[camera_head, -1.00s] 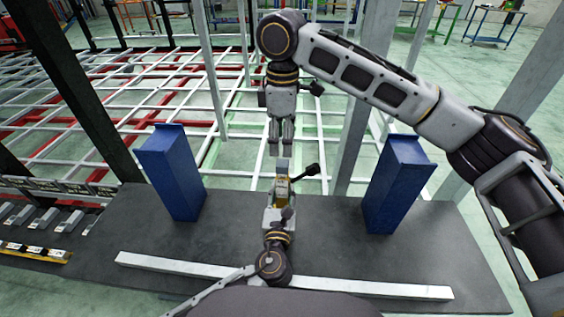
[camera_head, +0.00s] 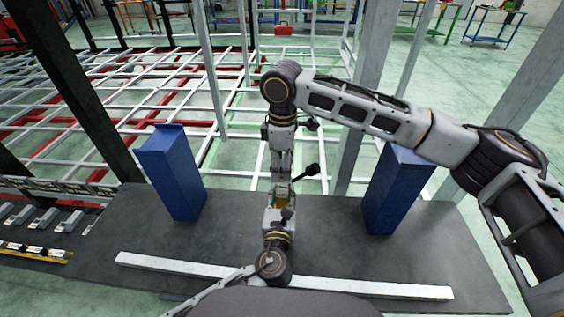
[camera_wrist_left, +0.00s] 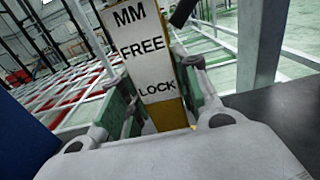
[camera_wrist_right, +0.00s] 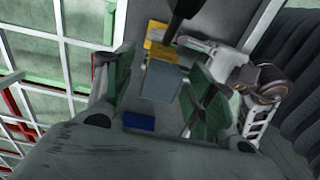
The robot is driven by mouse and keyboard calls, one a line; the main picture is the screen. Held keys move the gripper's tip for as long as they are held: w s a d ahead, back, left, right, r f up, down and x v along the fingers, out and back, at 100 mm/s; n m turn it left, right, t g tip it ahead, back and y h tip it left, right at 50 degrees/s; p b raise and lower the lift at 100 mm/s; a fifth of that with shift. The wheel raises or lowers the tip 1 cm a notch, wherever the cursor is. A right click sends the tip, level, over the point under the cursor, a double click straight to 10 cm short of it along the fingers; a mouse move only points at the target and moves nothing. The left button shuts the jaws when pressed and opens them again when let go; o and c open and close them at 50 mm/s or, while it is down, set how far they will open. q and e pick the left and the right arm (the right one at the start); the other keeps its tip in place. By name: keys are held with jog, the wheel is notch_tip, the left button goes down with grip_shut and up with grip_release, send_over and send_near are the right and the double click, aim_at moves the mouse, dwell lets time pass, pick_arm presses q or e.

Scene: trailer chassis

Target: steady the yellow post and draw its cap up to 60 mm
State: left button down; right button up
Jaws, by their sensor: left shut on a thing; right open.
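The yellow post (camera_head: 281,203) stands at the middle of the dark bench. It carries a white label reading MM, FREE and LOCK in the left wrist view (camera_wrist_left: 150,50). My left gripper (camera_wrist_left: 158,98) is shut on the post, its green pads on both sides. The grey cap (camera_wrist_right: 160,80) shows in the right wrist view between the green pads of my right gripper (camera_wrist_right: 163,88). The right gripper is open, with gaps beside the cap. In the head view the right gripper (camera_head: 281,170) points down over the post and mostly hides the cap.
Blue blocks stand left (camera_head: 172,172) and right (camera_head: 397,190) of the post. A white bar (camera_head: 200,267) lies along the near bench. A black-knobbed lever (camera_head: 311,170) sticks out right of the post. A white upright (camera_head: 366,95) rises behind.

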jog(key=shift+f, duration=0.5)
jog(key=c, duration=1.1)
